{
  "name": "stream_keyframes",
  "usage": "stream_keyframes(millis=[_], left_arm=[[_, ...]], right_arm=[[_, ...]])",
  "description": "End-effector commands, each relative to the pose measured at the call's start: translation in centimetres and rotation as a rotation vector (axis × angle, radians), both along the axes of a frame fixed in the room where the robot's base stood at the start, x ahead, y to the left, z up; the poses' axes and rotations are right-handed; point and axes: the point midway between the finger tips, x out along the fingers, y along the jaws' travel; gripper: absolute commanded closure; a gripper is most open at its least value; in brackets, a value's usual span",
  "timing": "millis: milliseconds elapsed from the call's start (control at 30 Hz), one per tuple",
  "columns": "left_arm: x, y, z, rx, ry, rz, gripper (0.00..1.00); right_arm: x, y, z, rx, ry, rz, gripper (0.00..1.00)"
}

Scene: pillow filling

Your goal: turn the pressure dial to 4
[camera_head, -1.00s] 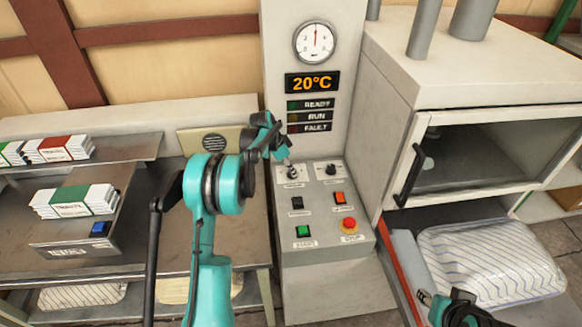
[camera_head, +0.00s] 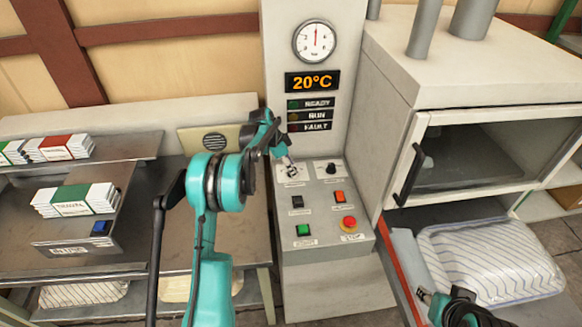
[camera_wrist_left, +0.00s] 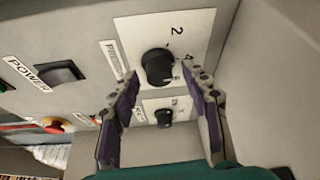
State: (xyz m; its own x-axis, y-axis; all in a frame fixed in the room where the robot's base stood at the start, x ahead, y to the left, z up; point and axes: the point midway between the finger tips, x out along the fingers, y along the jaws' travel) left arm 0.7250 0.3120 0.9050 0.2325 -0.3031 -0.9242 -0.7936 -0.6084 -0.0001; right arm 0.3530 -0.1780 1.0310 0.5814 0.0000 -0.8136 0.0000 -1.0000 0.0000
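A black dial (camera_wrist_left: 157,65) on a white plate with the numbers 2 and 4 is in the left wrist view. Its side label starts with P; the rest is hard to read. In the head view its plate (camera_head: 297,181) is at the upper left of the control panel, mostly behind my left gripper (camera_head: 286,162). My left gripper (camera_wrist_left: 159,76) is open, with one finger on each side of the dial; I cannot tell whether they touch it. The knob's exact setting is unclear.
A second black dial (camera_head: 331,168) sits right of the first. Below are a black switch (camera_head: 297,202), an orange switch (camera_head: 340,197), a green button (camera_head: 303,230) and a red stop button (camera_head: 349,222). The gauge (camera_head: 315,41) needle points straight up. The display (camera_head: 312,82) reads 20°C.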

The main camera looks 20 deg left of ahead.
Motion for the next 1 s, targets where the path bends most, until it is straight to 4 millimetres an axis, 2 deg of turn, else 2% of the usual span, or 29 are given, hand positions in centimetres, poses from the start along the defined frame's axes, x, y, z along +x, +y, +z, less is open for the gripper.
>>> stream_keyframes(millis=[233,367,800,1000], left_arm=[[0.0,0.0,0.1,-0.001,0.000,0.001,0.53],[-0.2,0.4,1.0,-0.001,0.000,0.001,0.53],[-2.3,3.0,9.2,0.000,0.000,0.001,0.53],[-2.7,3.6,10.9,0.000,0.000,0.001,0.53]], right_arm=[[0.0,0.0,0.0,0.000,0.000,0.000,0.60],[0.0,0.0,0.0,0.000,0.000,0.000,0.60],[0.0,0.0,0.0,0.000,0.000,0.000,0.60],[0.0,0.0,0.0,0.000,0.000,0.000,0.60]])
